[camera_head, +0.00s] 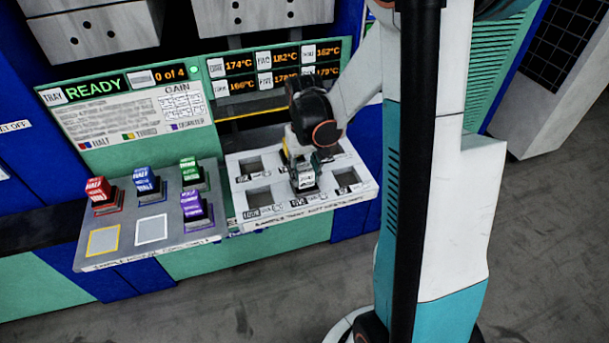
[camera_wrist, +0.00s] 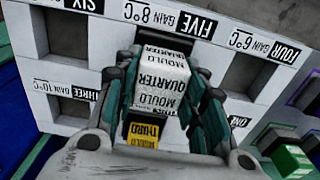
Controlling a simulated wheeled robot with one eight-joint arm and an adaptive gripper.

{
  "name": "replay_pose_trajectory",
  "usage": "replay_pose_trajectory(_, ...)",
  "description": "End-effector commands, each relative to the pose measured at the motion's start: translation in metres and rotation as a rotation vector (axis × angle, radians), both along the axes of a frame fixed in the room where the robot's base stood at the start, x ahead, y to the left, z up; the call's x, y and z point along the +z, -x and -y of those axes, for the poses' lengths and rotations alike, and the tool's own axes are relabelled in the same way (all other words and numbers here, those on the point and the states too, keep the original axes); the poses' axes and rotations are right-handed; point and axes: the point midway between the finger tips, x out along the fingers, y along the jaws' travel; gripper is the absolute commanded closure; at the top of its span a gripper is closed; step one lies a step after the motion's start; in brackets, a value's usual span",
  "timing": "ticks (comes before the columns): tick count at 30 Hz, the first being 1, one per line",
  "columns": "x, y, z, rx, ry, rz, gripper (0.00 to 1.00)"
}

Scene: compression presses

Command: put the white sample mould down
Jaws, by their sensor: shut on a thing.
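The white sample mould (camera_wrist: 160,85), with its QUARTER MOULD label, is between my gripper's fingers (camera_wrist: 165,95) in the wrist view. My gripper is shut on it. In the head view the mould (camera_head: 305,179) shows below my gripper (camera_head: 304,160), over the front middle of the white tray (camera_head: 235,215). In the wrist view its far end overlaps the dark opening at the FIVE label (camera_wrist: 181,25). I cannot tell whether it is seated or still above the opening. A yellow-labelled THIRD mould (camera_wrist: 143,133) shows just behind it, mostly hidden by my gripper.
Empty square openings surround it in the tray, including those at FOUR (camera_wrist: 255,72) and SIX (camera_wrist: 72,32). Left of the tray, a rack (camera_head: 120,250) holds red (camera_head: 100,191), blue (camera_head: 146,182), green (camera_head: 190,171) and purple (camera_head: 193,206) moulds. Its yellow-outlined and white-outlined spots are bare.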

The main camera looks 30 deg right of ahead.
Motion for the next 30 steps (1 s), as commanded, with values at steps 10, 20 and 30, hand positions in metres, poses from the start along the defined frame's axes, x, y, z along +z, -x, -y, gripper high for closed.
replay_pose_trajectory(10,-0.005,0.000,0.000,0.000,0.000,0.000,1.00)
replay_pose_trajectory(20,-0.007,0.000,0.000,0.000,0.000,0.000,0.42)
replay_pose_trajectory(30,0.003,0.000,0.000,0.000,0.000,0.000,0.42)
